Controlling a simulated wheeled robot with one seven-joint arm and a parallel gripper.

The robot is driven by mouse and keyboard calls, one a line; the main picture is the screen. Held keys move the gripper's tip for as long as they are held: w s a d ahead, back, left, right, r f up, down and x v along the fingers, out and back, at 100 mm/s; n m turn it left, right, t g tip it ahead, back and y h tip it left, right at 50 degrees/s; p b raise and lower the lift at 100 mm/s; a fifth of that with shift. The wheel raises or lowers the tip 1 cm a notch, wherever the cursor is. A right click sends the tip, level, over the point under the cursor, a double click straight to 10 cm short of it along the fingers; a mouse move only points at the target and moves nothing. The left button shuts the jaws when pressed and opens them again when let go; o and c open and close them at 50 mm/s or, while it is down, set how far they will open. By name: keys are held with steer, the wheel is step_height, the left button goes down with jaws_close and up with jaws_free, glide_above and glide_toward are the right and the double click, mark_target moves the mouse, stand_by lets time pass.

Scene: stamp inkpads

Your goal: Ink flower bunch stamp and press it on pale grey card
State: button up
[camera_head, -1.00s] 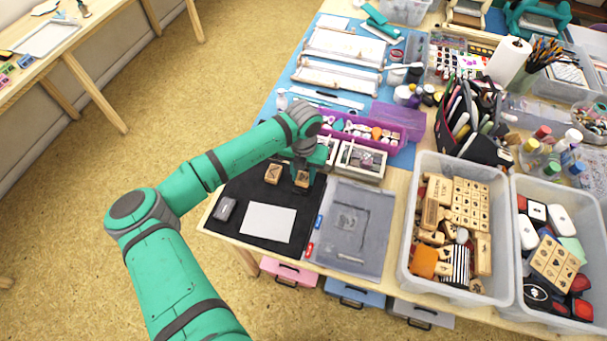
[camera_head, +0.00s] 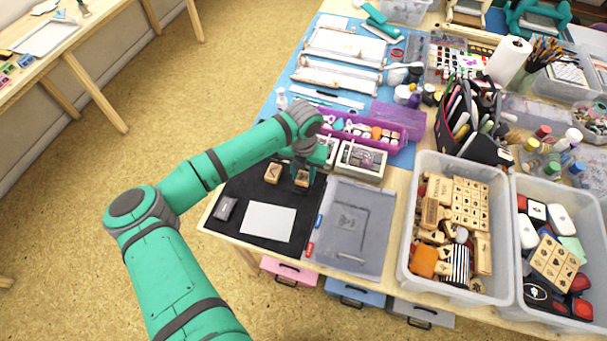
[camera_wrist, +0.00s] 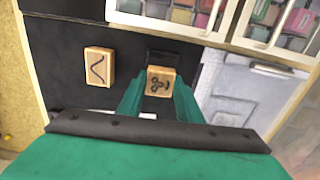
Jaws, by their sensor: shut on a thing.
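The flower bunch stamp (camera_wrist: 159,83) is a small wooden block with a dark flower design on its top face. My gripper (camera_wrist: 160,100) is shut on it, one finger on each side. In the head view my gripper (camera_head: 303,170) and the stamp (camera_head: 301,181) are over the far right part of the black mat (camera_head: 235,187); I cannot tell whether the block touches the mat. The pale grey card (camera_head: 268,222) lies flat near the mat's front edge. A dark grey case (camera_head: 225,208), perhaps an inkpad, lies left of the card.
A second wooden stamp (camera_head: 272,173) with a wavy line (camera_wrist: 98,67) stands just left of the held one. A grey lidded box (camera_head: 350,225) lies right of the mat. White-framed boxes (camera_head: 361,160) stand behind.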

mark_target(304, 176)
steer(key=shift+r, duration=0.25)
steer(key=shift+r, duration=0.3)
stand_by(0.4)
steer(key=shift+r, duration=2.8)
steer(key=shift+f, duration=0.1)
